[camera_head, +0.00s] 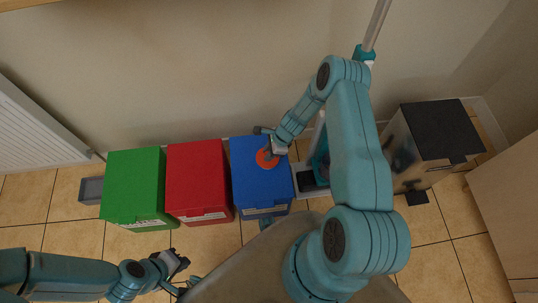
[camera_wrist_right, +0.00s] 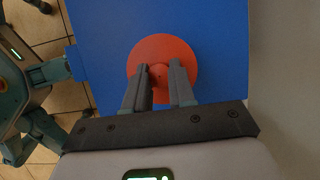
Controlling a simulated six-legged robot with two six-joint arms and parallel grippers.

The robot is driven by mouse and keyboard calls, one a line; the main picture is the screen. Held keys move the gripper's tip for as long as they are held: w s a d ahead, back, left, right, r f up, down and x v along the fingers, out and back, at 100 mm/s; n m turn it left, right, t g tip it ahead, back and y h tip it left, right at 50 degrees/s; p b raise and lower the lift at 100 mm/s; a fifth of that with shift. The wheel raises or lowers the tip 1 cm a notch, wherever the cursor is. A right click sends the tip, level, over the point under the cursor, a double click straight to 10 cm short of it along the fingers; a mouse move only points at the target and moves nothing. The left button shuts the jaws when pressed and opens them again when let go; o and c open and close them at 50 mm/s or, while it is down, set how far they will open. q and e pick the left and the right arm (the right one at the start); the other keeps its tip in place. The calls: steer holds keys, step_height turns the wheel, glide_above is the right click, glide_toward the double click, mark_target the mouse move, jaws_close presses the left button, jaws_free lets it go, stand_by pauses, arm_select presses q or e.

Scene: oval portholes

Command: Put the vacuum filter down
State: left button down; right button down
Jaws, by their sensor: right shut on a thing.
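The vacuum filter appears to be the round orange-red disc with a small central knob. In the head view the disc (camera_head: 263,161) is over the blue bin (camera_head: 249,187); in the wrist view the disc (camera_wrist_right: 147,52) is against the blue surface (camera_wrist_right: 217,35). My right gripper (camera_head: 272,152) is shut on the disc's knob, which shows between its fingertips in the wrist view (camera_wrist_right: 161,70). I cannot tell whether the disc touches the blue top. My left gripper (camera_head: 180,272) is at the lower left, away from the disc; its jaw opening is unclear.
A red bin (camera_head: 198,180) and a green bin (camera_head: 136,187) stand in a row left of the blue one. A small grey box (camera_head: 90,190) is farther left. A black-topped cabinet (camera_head: 437,128) stands at the right. Tiled floor (camera_head: 75,238) is open in front of the bins.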

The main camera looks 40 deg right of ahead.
steer(key=shift+f, duration=0.95)
steer(key=shift+r, duration=0.1)
steer(key=shift+f, duration=0.2)
steer(key=c, duration=0.9)
jaws_free()
steer(key=shift+c, duration=0.2)
steer(key=shift+r, duration=0.15)
